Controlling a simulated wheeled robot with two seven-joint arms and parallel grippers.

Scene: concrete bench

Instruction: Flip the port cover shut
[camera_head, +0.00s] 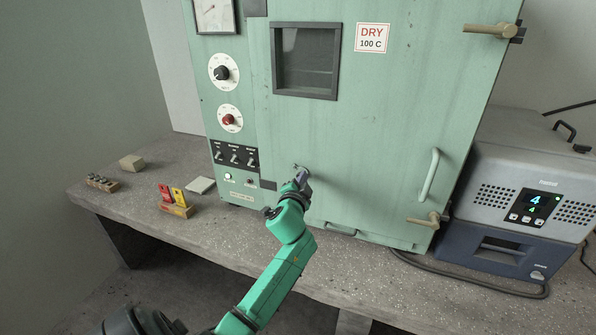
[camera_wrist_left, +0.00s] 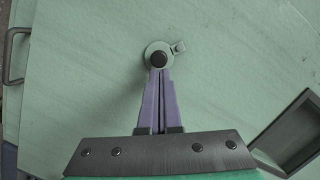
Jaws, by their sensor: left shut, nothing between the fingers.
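The port (camera_wrist_left: 149,49) shows in the left wrist view as a pale grey ring around a dark round centre on the green oven door. A small grey tab (camera_wrist_left: 180,46) sticks out beside the ring; I cannot tell whether it is part of the port cover. In the head view the port (camera_head: 297,167) is tiny and partly hidden by my gripper. My left gripper (camera_head: 303,178) is at the door, just at the port. In the wrist view its purple fingers (camera_wrist_left: 158,74) are together and empty, their tips at the ring's edge; contact is unclear.
The green oven (camera_head: 400,130) stands on the concrete bench (camera_head: 230,240). Its door has a window (camera_head: 306,60) and a pale handle (camera_head: 429,175). A grey-blue device (camera_head: 520,200) stands at right.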

